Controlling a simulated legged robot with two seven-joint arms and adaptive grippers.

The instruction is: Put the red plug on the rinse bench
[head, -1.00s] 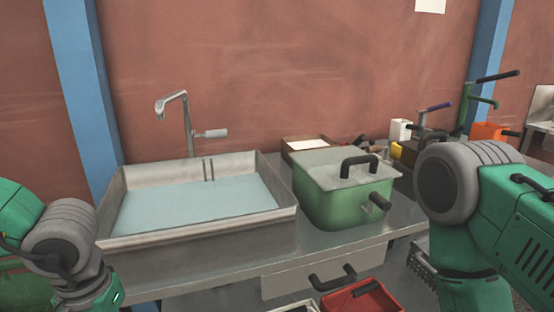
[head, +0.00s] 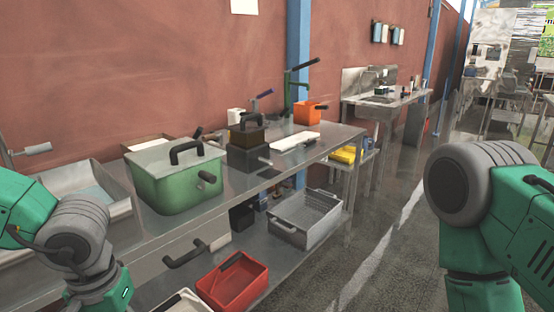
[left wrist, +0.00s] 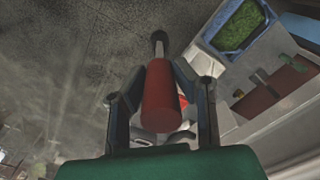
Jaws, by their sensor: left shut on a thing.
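In the left wrist view my left gripper (left wrist: 160,100) is shut on a red plug (left wrist: 161,95), a red cylinder with a dark rod at its far end. The plug is held clear, with dark floor behind it. In the head view only my left arm shows at the lower left, and its gripper is out of the picture. My right arm shows at the right edge, but its gripper is not visible. A far steel bench (head: 376,108) with a backsplash stands against the wall. A near steel bench (head: 160,240) has a sink at the left; I cannot tell which is the rinse bench.
On the near bench stand a green lidded tank (head: 165,185), a dark press-like device (head: 248,155) and an orange container (head: 310,113). Below are a red bin (head: 250,285) and a grey crate (head: 305,225). The floor (head: 395,235) to the right is open.

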